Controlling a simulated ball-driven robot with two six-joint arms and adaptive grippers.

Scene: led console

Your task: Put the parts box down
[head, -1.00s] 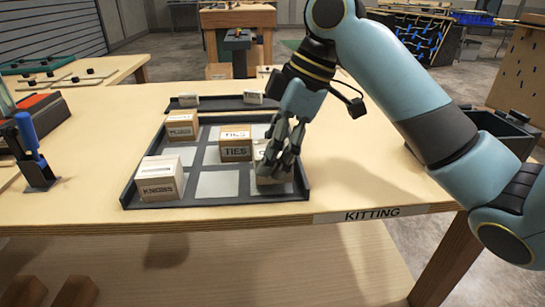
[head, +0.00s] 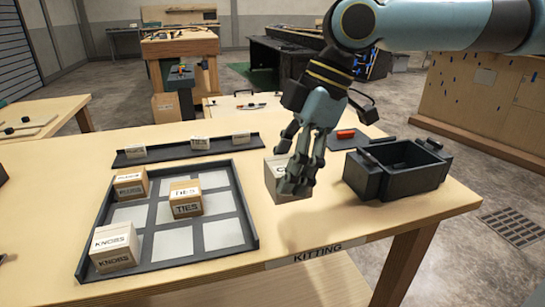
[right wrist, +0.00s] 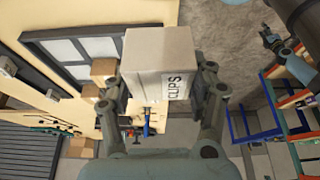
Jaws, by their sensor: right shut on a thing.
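The parts box is a pale box that reads CLIPS in the right wrist view (right wrist: 155,62). In the head view the box (head: 275,180) is partly hidden by my fingers. My right gripper (head: 298,178) is shut on it, one finger on each side, and holds it right of the tray (head: 250,215). It seems raised over the bare table; the height is hard to tell. In the tray stand the KNOBS box (head: 114,248), the TIES box (head: 186,199) and another box (head: 130,185). My left gripper is not in view.
A dark open bin (head: 400,170) stands close on the right. A rack with small labelled cards (head: 190,148) lies behind the tray. A KITTING label (head: 318,252) marks the table's front edge. Bare tabletop lies between tray and bin.

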